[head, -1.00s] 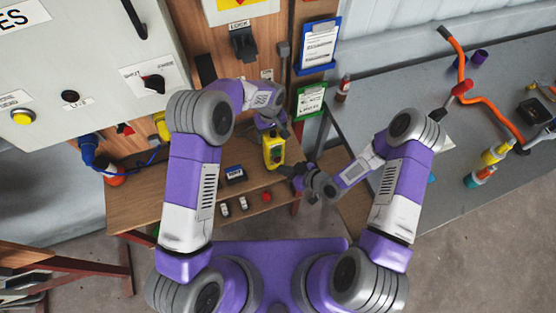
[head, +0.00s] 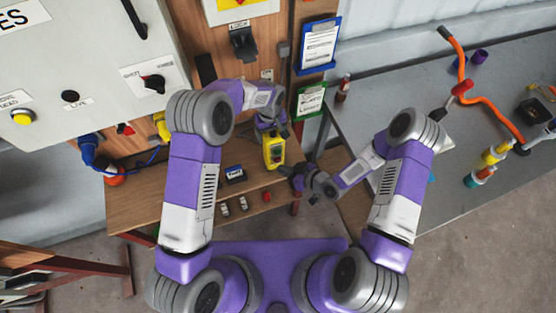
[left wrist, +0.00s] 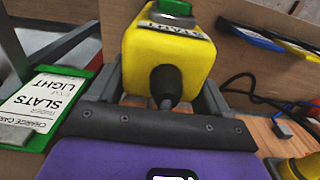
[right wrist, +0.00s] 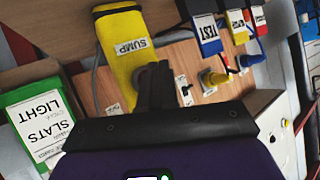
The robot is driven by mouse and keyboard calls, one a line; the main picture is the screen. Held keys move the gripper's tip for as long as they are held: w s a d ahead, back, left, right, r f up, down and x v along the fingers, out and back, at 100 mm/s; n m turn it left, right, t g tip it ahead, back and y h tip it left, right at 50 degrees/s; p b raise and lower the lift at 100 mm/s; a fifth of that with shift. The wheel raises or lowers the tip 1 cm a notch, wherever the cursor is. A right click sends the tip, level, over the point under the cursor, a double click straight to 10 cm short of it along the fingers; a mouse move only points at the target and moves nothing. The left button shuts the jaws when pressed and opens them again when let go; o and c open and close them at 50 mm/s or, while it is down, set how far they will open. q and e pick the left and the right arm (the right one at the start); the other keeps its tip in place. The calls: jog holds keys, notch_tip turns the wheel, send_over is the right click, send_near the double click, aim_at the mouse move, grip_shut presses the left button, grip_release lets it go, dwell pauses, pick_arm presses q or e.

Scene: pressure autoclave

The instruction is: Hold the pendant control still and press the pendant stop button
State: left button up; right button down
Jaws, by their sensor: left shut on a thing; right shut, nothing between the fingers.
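The yellow pendant control (head: 274,148) hangs upright in front of the wooden board in the head view. My left gripper (head: 270,126) is shut on its upper part. In the left wrist view the pendant (left wrist: 185,55) sits between the two fingers, with a green button (left wrist: 174,8) on its far side. My right gripper (head: 286,171) is shut and empty, just right of the pendant's lower end. In the right wrist view its fingertips (right wrist: 154,75) overlap the edge of the yellow pendant (right wrist: 118,30), labelled SUMP. I cannot tell whether they touch it. The stop button is not clear.
A grey bench (head: 400,90) with an orange hose (head: 478,105) stands right. A green clipboard (head: 310,100) hangs close by. The grey control cabinet (head: 90,50) is left.

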jog(key=shift+w, duration=0.2)
dwell(0.6)
jog(key=shift+w+a, duration=0.15)
jog(key=shift+w, duration=0.05)
jog(key=shift+w+a, duration=0.15)
jog(key=shift+w, duration=0.4)
dwell(0.9)
jog(key=shift+s, duration=0.1)
jog(key=shift+s+d, duration=0.3)
jog(key=shift+s, duration=0.55)
jog(key=s, duration=0.1)
jog(key=s+d, duration=0.1)
jog(key=s, duration=0.2)
jog(key=shift+s+d, duration=0.25)
jog(key=shift+s, duration=0.15)
